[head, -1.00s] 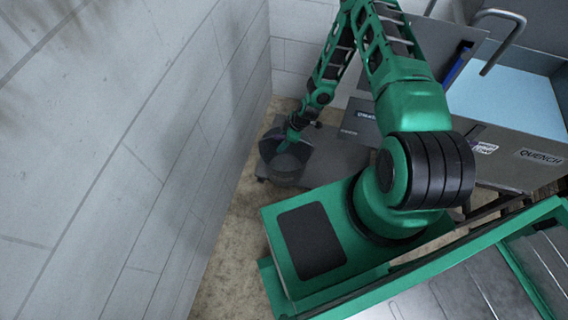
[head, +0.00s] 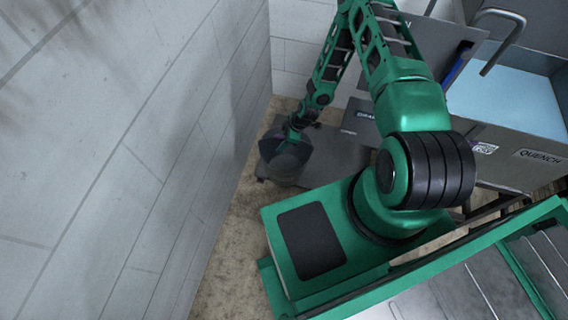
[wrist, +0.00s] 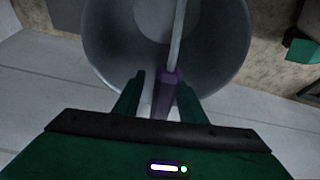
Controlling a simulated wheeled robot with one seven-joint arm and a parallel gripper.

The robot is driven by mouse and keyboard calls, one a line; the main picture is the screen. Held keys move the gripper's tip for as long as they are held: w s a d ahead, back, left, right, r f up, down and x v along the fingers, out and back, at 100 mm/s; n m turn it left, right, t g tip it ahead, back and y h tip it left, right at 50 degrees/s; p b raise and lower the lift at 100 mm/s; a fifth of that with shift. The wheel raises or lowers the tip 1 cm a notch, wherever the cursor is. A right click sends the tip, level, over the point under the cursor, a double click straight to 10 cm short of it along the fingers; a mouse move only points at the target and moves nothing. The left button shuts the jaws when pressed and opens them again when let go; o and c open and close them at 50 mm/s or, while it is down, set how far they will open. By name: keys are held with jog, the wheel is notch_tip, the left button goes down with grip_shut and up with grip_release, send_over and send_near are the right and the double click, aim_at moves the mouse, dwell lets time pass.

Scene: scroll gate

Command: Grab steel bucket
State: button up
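The steel bucket (head: 284,168) is dark grey and stands on a low grey platform beside the wall in the head view. In the wrist view the open round bucket (wrist: 222,55) fills the top middle, its inside facing the camera. Its thin bail handle with a purple grip (wrist: 165,92) runs down between my fingers. My gripper (wrist: 160,98) is open, with a finger on each side of the purple grip. The grip lies nearer the right finger; I cannot tell whether they touch. In the head view my gripper (head: 292,138) is over the bucket, its fingers too small to make out.
The pale block wall (head: 150,150) runs close along the left. A grey tank labelled QUENCH (head: 510,165) with pale blue inside stands at the right. The low platform (head: 340,155) extends right of the bucket. Bare floor (head: 235,245) shows in front.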

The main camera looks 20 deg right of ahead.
grip_shut()
dwell(1.2)
